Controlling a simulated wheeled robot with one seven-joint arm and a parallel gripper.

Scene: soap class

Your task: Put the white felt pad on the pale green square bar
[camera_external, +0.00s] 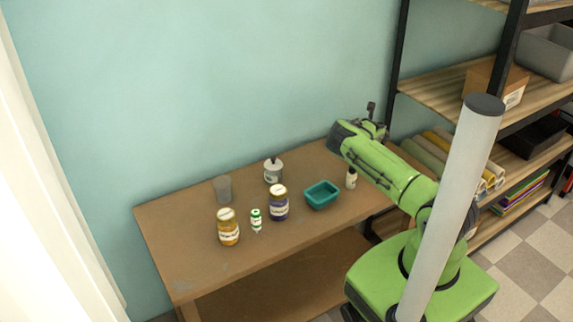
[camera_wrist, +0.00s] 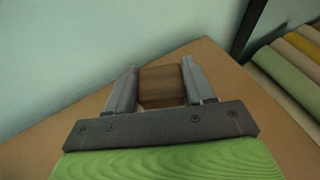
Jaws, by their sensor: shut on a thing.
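My gripper (camera_wrist: 158,72) is shut on a brown block (camera_wrist: 162,88), which sits between its two grey fingers in the wrist view. In the outside view my gripper (camera_external: 373,118) is over the far right part of the table, and the block cannot be made out there. I cannot make out a white felt pad or a pale green square bar in either view. My arm hides part of the table's right end.
On the brown table (camera_external: 180,255) stand a teal tray (camera_external: 321,195), an amber jar (camera_external: 228,228), a blue jar (camera_external: 279,204), a grey cup (camera_external: 223,189) and several small bottles. A shelf rack with rolls (camera_external: 436,150) stands at the right. The table's front left is clear.

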